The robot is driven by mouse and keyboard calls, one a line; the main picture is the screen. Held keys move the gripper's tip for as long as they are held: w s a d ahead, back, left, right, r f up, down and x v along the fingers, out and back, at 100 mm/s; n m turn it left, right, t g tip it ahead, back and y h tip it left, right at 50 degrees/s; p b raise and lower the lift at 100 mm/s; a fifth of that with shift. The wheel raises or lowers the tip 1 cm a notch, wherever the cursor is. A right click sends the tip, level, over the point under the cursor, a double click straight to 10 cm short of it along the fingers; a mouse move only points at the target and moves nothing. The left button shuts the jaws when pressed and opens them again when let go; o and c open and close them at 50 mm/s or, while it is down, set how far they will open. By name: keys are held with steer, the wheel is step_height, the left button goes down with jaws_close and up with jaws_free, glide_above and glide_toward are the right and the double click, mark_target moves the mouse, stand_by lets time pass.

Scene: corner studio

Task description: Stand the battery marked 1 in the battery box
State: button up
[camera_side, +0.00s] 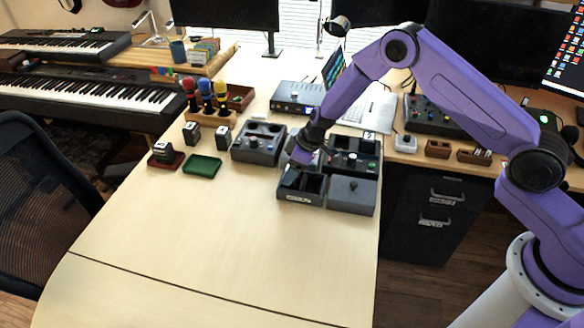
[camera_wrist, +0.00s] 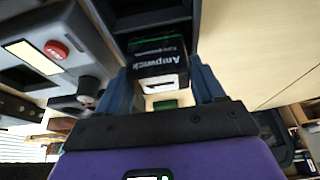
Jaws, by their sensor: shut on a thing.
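My gripper (camera_side: 297,166) is low over the dark battery box (camera_side: 300,199), which has a label on its front and open compartments. In the wrist view, my gripper (camera_wrist: 163,88) is shut on a black battery (camera_wrist: 158,62) with "Ampwick" lettering and a white band. No number on it can be read. The battery's far end is at the opening of the box (camera_wrist: 122,22); how deep it reaches is hidden. In the side view, the arm and fingers largely hide the held battery. Other dark blocks with pale tops, battery-like, stand at the left (camera_side: 192,132).
A small green tray (camera_side: 203,165) and a red tray (camera_side: 166,160) with a block on it lie to the left. A grey device with knobs (camera_side: 258,144) is left of the box, and a grey lidded box (camera_side: 351,196) is right of it. The front tabletop (camera_side: 200,245) is clear.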

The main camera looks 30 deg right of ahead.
steer(key=shift+f, duration=0.55)
steer(key=o, duration=1.4)
steer(key=shift+c, duration=0.2)
steer(key=shift+f, duration=0.1)
steer(key=shift+r, duration=3.05)
steer(key=shift+r, duration=2.5)
